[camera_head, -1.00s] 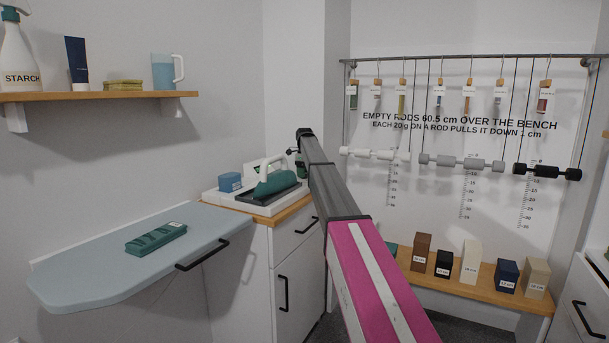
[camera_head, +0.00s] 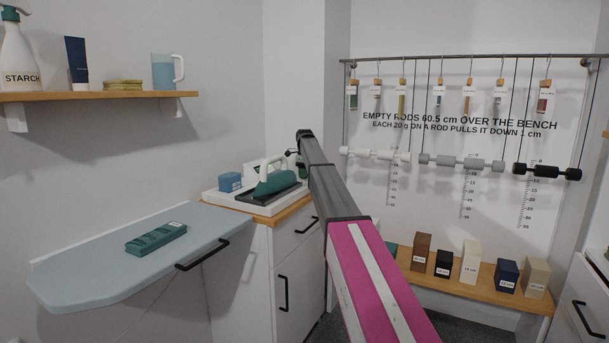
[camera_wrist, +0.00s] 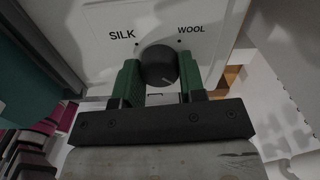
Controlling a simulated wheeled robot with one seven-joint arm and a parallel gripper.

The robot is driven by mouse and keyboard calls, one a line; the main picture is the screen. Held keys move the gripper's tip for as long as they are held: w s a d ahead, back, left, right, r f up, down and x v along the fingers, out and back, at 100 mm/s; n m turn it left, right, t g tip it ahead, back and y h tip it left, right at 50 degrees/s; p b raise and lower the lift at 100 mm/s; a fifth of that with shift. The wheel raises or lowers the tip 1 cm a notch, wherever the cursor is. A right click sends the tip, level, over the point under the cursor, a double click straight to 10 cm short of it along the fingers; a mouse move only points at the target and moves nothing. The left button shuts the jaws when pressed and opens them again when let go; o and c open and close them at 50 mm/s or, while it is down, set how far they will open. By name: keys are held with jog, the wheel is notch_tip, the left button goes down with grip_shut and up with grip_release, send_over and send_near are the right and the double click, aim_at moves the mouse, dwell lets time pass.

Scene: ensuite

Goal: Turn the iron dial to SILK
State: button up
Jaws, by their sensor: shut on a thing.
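In the wrist view the round dark dial (camera_wrist: 159,66) sits on a white panel. The label SILK (camera_wrist: 122,35) is at its upper left and WOOL (camera_wrist: 191,29) at its upper right, each with a small dot. In the head view the teal and white iron (camera_head: 275,181) stands on the counter beside the end of my arm. My arm hides the dial there.
A white cabinet (camera_head: 290,262) carries the counter. A shelf (camera_head: 110,96) hangs above. Rods hang at the right over a wooden bench (camera_head: 478,288) with several blocks.

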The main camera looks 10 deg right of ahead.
jog(key=n, duration=0.8)
jog(key=shift+w+n, duration=0.1)
jog(key=shift+n, duration=0.3)
jog(key=n, duration=0.4)
jog(key=shift+n, duration=0.3)
jog(key=n, duration=0.4)
jog(key=shift+w, duration=0.1)
jog(key=n, duration=0.8)
jog(key=shift+a+n, duration=0.1)
jog(key=shift+n, duration=0.2)
jog(key=n, duration=0.4)
jog(key=shift+a+n, duration=0.1)
jog(key=shift+n, duration=2.1)
